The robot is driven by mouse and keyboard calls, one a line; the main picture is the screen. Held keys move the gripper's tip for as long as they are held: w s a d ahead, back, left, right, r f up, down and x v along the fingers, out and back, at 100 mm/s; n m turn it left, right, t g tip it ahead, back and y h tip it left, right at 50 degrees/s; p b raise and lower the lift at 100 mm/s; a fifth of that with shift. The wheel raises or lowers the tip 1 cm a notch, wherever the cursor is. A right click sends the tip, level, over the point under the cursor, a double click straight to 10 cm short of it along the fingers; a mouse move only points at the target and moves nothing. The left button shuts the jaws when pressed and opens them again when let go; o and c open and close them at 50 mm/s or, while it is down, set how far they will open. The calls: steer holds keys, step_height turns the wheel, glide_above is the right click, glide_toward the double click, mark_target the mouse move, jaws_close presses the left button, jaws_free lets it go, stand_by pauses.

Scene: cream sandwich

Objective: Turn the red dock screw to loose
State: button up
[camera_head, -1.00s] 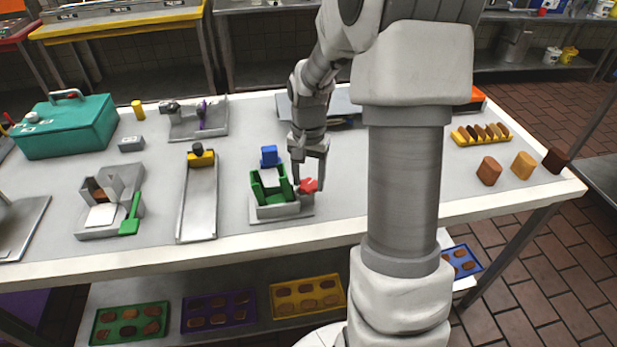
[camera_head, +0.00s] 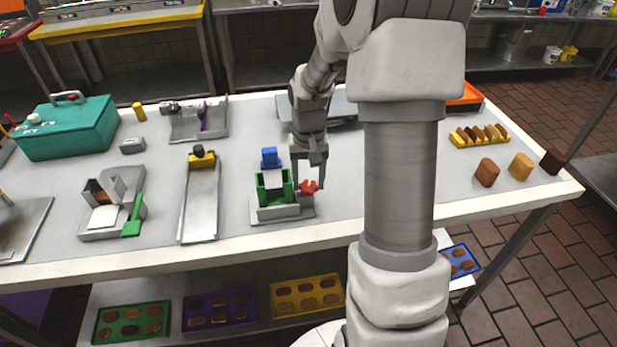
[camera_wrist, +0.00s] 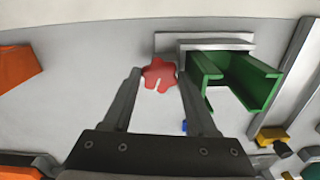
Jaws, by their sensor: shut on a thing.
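The red dock screw (camera_head: 309,187) is a star-shaped knob at the right side of a grey dock (camera_head: 266,215). My gripper (camera_head: 308,179) reaches down over it. In the wrist view the red screw (camera_wrist: 159,75) sits between the two fingertips of my gripper (camera_wrist: 157,72), which is shut on it. A green U-shaped holder (camera_head: 261,196) stands in the dock beside the screw, and the wrist view shows the green holder (camera_wrist: 235,82) just right of my fingers. The lower part of the screw is hidden.
A blue block (camera_head: 270,157) stands behind the dock. A metal slide with a yellow block (camera_head: 202,160) is to the left. Brown and orange blocks (camera_head: 521,166) stand at the right. The tabletop between dock and my arm is clear.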

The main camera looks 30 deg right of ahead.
mark_target(308, 186)
steer(key=shift+n, duration=0.6)
steer(key=o, duration=1.1)
steer(key=shift+f+m+b, duration=0.1)
steer(key=shift+m+b, duration=0.2)
steer(key=shift+m, duration=0.7)
steer(key=m+b, duration=0.1)
steer(key=m, duration=0.2)
steer(key=shift+m, duration=0.3)
step_height(308, 186, up, 18)
steer(key=p, duration=0.2)
steer(key=shift+f, duration=0.2)
